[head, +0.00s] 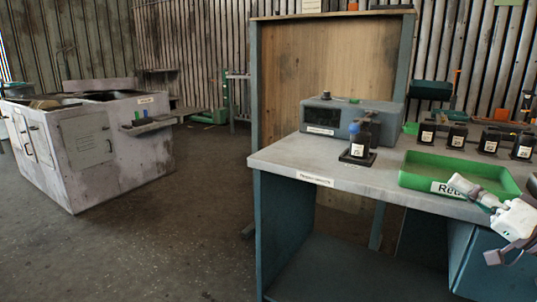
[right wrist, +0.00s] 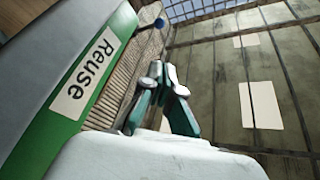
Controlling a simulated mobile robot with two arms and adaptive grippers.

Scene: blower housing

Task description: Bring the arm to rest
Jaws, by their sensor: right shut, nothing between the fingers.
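My right gripper (head: 460,184) comes in from the right edge in the head view, at the front of the green tray (head: 412,181) labelled "Reuse", and hides part of its label. Its fingers are shut with nothing between them. In the right wrist view the shut gripper (right wrist: 155,82) shows beside the green tray wall (right wrist: 62,128), with no object at its tips. Whether it touches the tray I cannot tell. My left gripper is not in view.
The tray stands on a grey workbench (head: 285,158). Several labelled black parts (head: 457,136) stand behind the tray. A white cabinet (head: 90,150) is far left, with open floor between.

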